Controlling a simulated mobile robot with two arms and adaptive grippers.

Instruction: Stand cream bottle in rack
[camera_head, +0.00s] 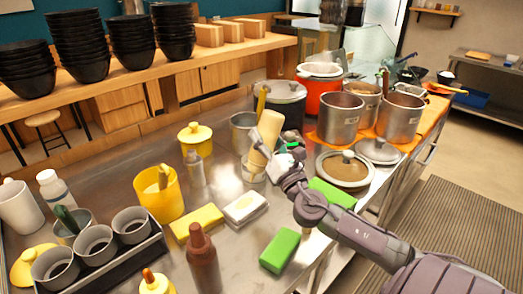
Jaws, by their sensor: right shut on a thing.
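My right gripper (285,160) reaches in from the lower right and is shut on a cream-coloured bottle (268,131). The bottle is slightly tilted and held at the middle of the steel counter, in front of a steel pot. Part of it is hidden by the gripper. The black rack (150,252) stands at the lower left, well apart from the bottle, and holds several round steel cups (95,245). My left gripper is out of view.
A yellow container (160,196) stands behind the rack. Steel pots (340,118) and a lidded pan (344,170) crowd the right.

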